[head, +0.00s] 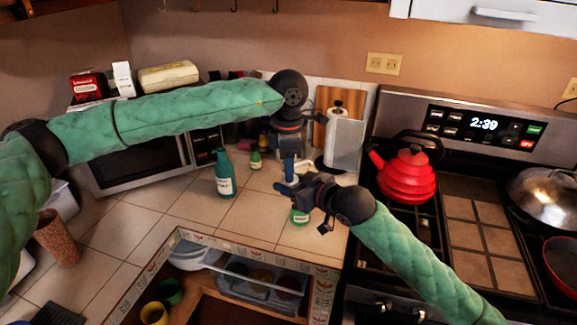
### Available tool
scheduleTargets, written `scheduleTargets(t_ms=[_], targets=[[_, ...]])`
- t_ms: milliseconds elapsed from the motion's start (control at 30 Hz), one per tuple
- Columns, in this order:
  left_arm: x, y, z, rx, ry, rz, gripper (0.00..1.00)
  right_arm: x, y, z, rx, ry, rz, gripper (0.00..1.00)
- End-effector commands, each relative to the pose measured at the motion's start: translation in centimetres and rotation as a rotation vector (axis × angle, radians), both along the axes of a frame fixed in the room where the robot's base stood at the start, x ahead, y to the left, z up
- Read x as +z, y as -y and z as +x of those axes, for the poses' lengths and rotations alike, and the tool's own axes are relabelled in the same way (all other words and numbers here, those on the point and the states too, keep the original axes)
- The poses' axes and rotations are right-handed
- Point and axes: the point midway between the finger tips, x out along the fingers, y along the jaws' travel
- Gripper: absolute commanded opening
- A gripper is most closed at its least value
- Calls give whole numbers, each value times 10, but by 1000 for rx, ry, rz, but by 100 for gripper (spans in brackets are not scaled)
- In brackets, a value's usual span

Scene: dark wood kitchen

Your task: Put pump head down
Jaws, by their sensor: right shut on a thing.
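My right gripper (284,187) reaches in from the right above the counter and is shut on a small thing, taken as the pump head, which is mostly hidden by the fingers. My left gripper (289,172) points down just behind and above it, with its fingertips close to the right gripper; its opening is not clear. A teal bottle (225,180) stands upright on the tiled counter to the left of both grippers. A small green and white container (300,215) stands on the counter below the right gripper, partly covered by it.
A small green bottle (256,160) stands behind the teal bottle. A paper towel roll (345,140) stands behind the grippers. The stove with a red kettle (405,175) is at the right. An open drawer or cabinet (180,240) lies in front. Counter tiles between the teal bottle and grippers are clear.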

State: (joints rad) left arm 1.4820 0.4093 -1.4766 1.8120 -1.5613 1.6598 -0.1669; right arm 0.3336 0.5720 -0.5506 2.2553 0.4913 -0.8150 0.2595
Motion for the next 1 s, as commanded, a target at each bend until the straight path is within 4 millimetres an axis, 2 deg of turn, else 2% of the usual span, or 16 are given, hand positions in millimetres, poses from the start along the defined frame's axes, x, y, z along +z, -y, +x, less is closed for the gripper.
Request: scheduleTargets(t_ms=[33,67,100,200,233,667,1000], targets=[[0,0,0,0,0,0,12,0,0,0,0,0,0,16],[0,0,0,0,0,0,7,0,0,0,0,0,0,16],[0,0,0,0,0,0,7,0,0,0,0,0,0,46],[0,0,0,0,0,0,6,0,0,0,0,0,0,65],[0,0,0,0,0,0,6,0,0,0,0,0,0,69],[0,0,0,0,0,0,6,2,7,-7,-1,1,-1,69],[0,0,0,0,0,0,6,16,43,-50,0,1,-2,69]])
